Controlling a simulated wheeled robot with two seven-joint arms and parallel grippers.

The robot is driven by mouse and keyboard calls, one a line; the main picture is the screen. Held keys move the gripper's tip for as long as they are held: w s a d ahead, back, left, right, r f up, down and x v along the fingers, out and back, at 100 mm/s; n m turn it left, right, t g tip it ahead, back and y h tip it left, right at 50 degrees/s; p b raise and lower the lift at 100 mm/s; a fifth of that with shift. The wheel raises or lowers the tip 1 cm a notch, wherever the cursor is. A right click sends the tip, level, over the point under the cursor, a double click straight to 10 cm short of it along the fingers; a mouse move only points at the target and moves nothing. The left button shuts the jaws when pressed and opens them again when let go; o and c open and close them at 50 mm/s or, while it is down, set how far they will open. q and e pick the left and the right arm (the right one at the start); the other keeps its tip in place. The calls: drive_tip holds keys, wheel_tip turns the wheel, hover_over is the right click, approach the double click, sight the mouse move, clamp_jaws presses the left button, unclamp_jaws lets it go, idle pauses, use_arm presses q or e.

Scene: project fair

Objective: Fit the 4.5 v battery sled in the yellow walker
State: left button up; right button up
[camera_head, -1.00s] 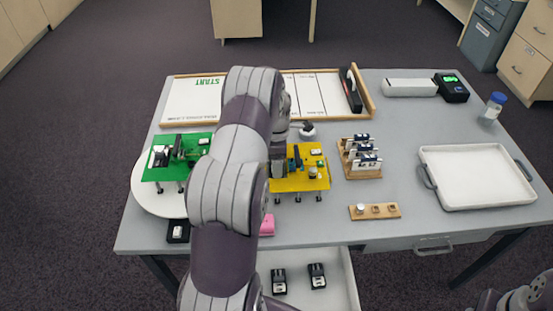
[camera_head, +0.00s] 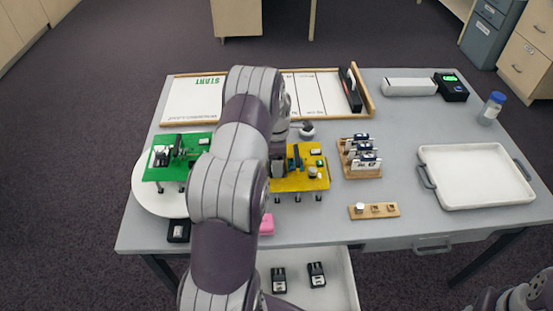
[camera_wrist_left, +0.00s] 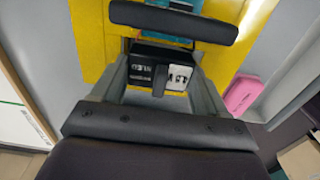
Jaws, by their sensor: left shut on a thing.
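The yellow walker (camera_head: 312,183) stands on short legs near the table's front middle; its yellow deck also shows in the wrist view (camera_wrist_left: 88,28). My left gripper (camera_wrist_left: 160,75) is over the walker's left part, shut on a black battery sled (camera_wrist_left: 150,55) with a dark and a white label. The label text is too blurred to read. In the head view my left arm hides most of the gripper and the sled. Whether the sled touches its seat in the walker I cannot tell. My right gripper is out of view; only part of that arm shows at the lower right.
A green walker (camera_head: 180,172) stands on a white round plate (camera_head: 143,198) at left. More black sleds lie in the open drawer (camera_head: 338,298). A pink block (camera_head: 267,225), a wooden rack (camera_head: 362,174), a small wooden strip (camera_head: 374,211) and a white tray (camera_head: 475,203) are nearby.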

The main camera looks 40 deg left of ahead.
use_arm(q)
drive_tip(key=shift+s+d+f, duration=0.15)
drive_tip(key=shift+s+f, duration=0.05)
drive_tip(key=shift+f, duration=0.15)
idle(0.4)
drive_tip(key=o, duration=0.9)
drive_tip(key=shift+o, duration=0.5)
drive_tip(key=shift+f, duration=0.1)
drive_tip(key=shift+w+r+p, duration=0.15)
drive_tip(key=shift+r+p, duration=1)
drive_tip(key=shift+r, duration=0.35)
drive_tip(key=shift+w+r+p, duration=0.1)
drive_tip(key=shift+r+p, duration=1.75)
drive_tip(key=shift+r, duration=0.65)
drive_tip(key=shift+a, duration=0.2)
